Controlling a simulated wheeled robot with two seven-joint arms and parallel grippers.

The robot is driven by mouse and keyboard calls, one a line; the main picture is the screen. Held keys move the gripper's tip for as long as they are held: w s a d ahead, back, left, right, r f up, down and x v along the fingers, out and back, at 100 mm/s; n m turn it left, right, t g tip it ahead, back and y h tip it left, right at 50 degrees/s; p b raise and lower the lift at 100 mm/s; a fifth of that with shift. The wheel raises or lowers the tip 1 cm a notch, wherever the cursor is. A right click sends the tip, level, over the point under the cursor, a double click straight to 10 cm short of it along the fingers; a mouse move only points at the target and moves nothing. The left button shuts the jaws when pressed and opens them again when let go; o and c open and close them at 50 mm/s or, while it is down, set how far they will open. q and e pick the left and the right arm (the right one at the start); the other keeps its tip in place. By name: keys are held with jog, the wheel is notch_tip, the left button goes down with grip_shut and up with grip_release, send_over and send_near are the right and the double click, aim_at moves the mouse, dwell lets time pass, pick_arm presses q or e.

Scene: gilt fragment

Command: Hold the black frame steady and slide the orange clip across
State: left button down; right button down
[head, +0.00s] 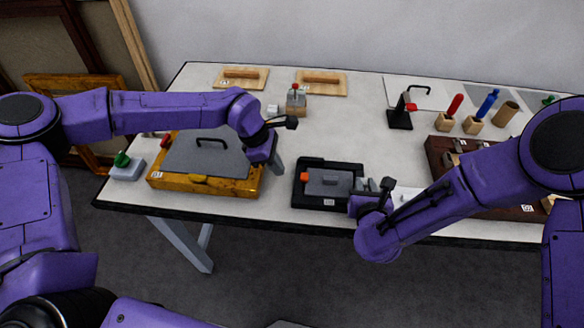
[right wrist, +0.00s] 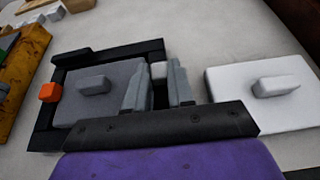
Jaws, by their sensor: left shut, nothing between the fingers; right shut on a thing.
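The black frame (head: 328,160) lies near the table's front edge, around a grey plate (head: 322,187) with a small grip block. The orange clip (head: 304,177) sits on the frame's left side; it also shows in the right wrist view (right wrist: 48,92). My right gripper (right wrist: 158,85) is shut on the black frame's right side bar; in the head view (head: 371,184) it is partly hidden by my arm. My left gripper (head: 279,168) is shut and empty, pointing down between the gilt frame and the black frame, apart from the orange clip.
A gilt frame (head: 160,180) with a grey handled plate stands close to my left gripper. A white plate with a block (right wrist: 255,90) lies right of the black frame. A dark red frame (head: 434,155) is farther right. The table's middle, behind the black frame, is clear.

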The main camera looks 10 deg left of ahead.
jog(key=c, duration=0.9)
grip_release()
pick_arm(q)
jog(key=v, duration=0.9)
jog(key=shift+d, duration=0.25)
jog(key=shift+w+r, duration=0.1)
pick_arm(e)
jog(key=shift+s, duration=0.15)
